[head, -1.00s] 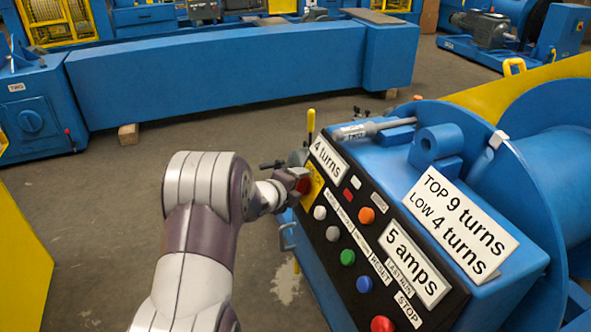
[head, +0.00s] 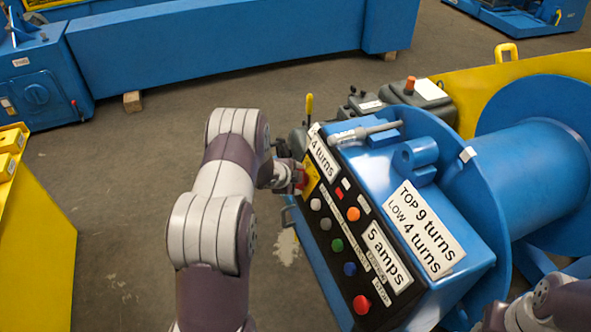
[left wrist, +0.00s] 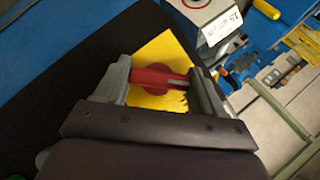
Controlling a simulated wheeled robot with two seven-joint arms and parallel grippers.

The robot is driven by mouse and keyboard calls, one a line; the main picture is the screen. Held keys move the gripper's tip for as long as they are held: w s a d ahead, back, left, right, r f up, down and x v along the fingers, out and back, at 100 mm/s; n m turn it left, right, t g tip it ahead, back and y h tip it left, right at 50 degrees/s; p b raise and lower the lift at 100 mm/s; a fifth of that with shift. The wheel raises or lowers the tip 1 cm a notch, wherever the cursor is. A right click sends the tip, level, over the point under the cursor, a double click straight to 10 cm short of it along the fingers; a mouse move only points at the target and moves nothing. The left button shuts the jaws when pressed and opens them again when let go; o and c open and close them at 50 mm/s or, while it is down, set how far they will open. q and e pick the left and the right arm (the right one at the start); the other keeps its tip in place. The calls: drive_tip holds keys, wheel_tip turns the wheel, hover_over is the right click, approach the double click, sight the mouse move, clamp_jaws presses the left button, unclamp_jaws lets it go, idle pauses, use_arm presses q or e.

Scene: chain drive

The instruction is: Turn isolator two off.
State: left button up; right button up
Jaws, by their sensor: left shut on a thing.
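A red rotary handle (left wrist: 152,77) sits on a yellow plate (left wrist: 160,50) in the left wrist view. The plate also shows on the black control panel's left end in the head view (head: 311,180). My left gripper (left wrist: 163,82) is closed on the handle, one finger at each end of its bar. In the head view the left gripper (head: 293,178) reaches the panel from the left and partly hides the handle. I see no readable number on this plate. My right arm shows at the lower right of the head view; its gripper is out of view.
The panel (head: 335,262) carries several coloured buttons and the signs "4 turns" and "5 amps". A blue drum (head: 548,165) stands right of it. A blue box with a dial (head: 37,95) stands at far left.

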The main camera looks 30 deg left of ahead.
use_arm(q)
drive_tip(key=shift+a, duration=0.1)
drive_tip(key=shift+f, duration=0.1)
idle(0.3)
drive_tip(key=o, duration=1)
drive_tip(key=shift+s, duration=0.1)
drive_tip(key=shift+o, duration=0.2)
drive_tip(key=shift+a, duration=0.1)
drive_tip(key=p+v, duration=0.2)
drive_tip(key=v, duration=1)
drive_tip(key=shift+r, duration=0.2)
